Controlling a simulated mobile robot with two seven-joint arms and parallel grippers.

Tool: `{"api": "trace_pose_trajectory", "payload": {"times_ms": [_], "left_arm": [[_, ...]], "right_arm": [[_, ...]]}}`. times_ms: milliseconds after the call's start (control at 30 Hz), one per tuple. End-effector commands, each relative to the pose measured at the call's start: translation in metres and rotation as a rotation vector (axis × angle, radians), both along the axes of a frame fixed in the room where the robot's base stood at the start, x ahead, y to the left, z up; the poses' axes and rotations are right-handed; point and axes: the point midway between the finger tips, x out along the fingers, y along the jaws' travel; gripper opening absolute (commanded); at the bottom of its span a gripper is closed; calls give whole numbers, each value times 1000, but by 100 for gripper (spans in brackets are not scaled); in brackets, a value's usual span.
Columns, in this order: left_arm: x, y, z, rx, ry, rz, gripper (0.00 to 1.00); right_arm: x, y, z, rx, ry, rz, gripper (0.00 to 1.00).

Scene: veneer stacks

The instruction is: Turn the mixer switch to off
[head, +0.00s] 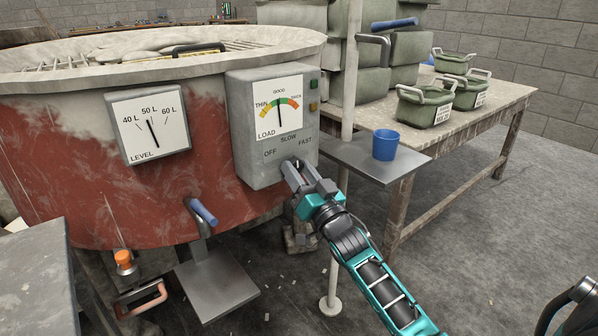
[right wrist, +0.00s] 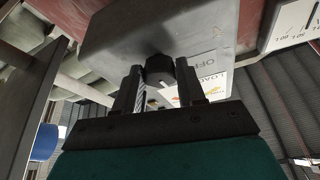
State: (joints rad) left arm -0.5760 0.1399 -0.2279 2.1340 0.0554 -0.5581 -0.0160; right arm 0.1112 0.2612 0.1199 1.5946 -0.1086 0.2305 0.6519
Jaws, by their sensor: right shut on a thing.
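The mixer is a large red drum (head: 60,170) with a grey control box (head: 245,130) on its side. The box carries a load dial (head: 278,108), its needle near the middle, and the labels OFF, SLOW and FAST. My right gripper (head: 294,167) reaches up to the box just below these labels. In the right wrist view, the dark switch knob (right wrist: 160,68) sits between the fingertips of the same gripper (right wrist: 159,80), which is shut on it. The OFF label (right wrist: 208,66) shows beside it. The fingers hide the knob in the head view, so its setting cannot be told. My left gripper is not in view.
A blue cup (head: 385,144) stands on a small grey shelf (head: 350,160) beside a thin pole. A blue-handled valve (head: 203,212) projects below the drum.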

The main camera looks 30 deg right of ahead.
Motion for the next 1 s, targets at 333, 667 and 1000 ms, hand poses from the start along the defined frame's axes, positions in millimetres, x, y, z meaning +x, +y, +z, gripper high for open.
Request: {"api": "trace_pose_trajectory", "payload": {"times_ms": [333, 667, 1000], "left_arm": [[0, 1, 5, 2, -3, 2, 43], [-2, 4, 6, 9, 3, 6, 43], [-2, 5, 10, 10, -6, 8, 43]], "right_arm": [[0, -3, 1, -275, -20, 1, 9], [0, -5, 1, -532, -41, 1, 9], [0, -5, 1, -684, -54, 0, 9]]}}
